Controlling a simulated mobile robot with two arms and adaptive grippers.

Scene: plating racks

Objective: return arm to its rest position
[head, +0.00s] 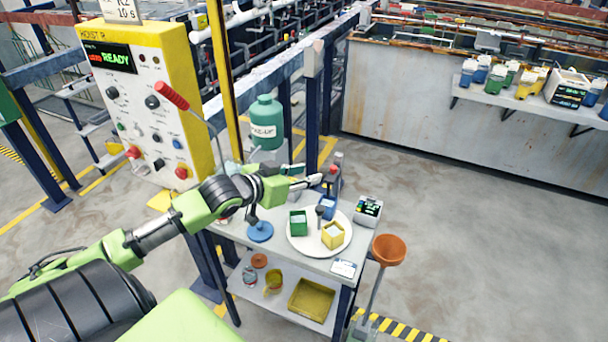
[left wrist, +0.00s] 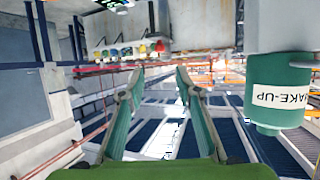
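My left arm, light green and black, reaches in from the lower left of the head view. My left gripper (head: 308,176) is over the back of a small work table, in front of the green MAKE-UP bottle (head: 266,124). In the left wrist view my left gripper (left wrist: 158,82) has its two fingers well apart, with nothing between them. The MAKE-UP bottle (left wrist: 278,92) shows upside down to the right of the fingers there. My right gripper is in neither view.
The table (head: 275,258) bears a round white plate (head: 311,247) with a green and a yellow container, and a small meter (head: 368,210). A yellow-edged hoist control box (head: 150,100) with a red-handled lever stands beside my forearm. Open floor lies to the right.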

